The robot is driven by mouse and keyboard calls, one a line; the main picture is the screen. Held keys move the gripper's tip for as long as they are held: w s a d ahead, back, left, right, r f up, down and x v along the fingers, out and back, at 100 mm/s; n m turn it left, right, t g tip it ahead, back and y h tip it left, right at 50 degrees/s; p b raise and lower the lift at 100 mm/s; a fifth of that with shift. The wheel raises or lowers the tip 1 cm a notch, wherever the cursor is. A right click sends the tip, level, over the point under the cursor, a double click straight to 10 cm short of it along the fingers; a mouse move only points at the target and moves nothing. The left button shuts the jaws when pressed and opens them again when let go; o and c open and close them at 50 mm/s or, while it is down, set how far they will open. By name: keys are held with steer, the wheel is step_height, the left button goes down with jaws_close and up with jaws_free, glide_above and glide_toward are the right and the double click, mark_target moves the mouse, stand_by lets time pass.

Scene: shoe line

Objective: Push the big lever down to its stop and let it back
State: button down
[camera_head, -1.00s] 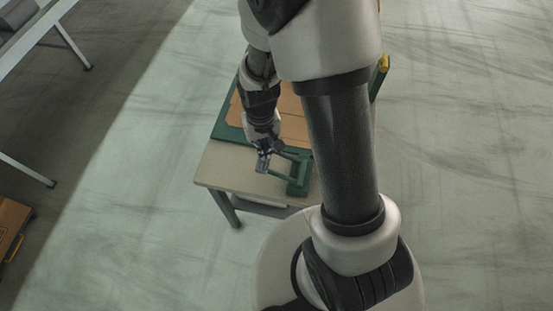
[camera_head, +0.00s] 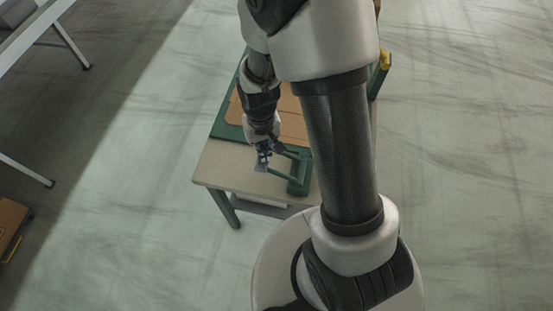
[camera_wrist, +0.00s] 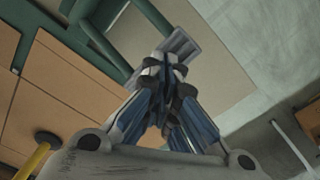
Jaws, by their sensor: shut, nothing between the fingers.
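The big lever looks like a green arm (camera_wrist: 105,50) that ends in a flat grey plate (camera_wrist: 187,45). In the head view the grey plate (camera_head: 260,168) is at the front left of a green frame (camera_head: 299,185) on the table. My gripper (camera_wrist: 166,65) is shut and empty, with its fingertips at the grey plate in the wrist view. I cannot tell whether they touch it. In the head view my gripper (camera_head: 263,158) is small and over the plate. The lever's far end is partly hidden by my arm.
The beige table (camera_head: 215,168) carries a green-edged tan board (camera_head: 290,115) behind the lever. A yellow part (camera_head: 385,61) stands at the table's far right. A yellow rod (camera_wrist: 32,160) shows in the wrist view. A grey bench (camera_head: 35,38) is at the left; open floor surrounds the table.

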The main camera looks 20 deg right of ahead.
steer(key=shift+s+f+b, duration=0.1)
steer(key=shift+f+b, duration=1.35)
steer(key=shift+f, duration=1.4)
steer(key=shift+r, duration=0.1)
step_height(320, 180, up, 12)
steer(key=p, duration=0.9)
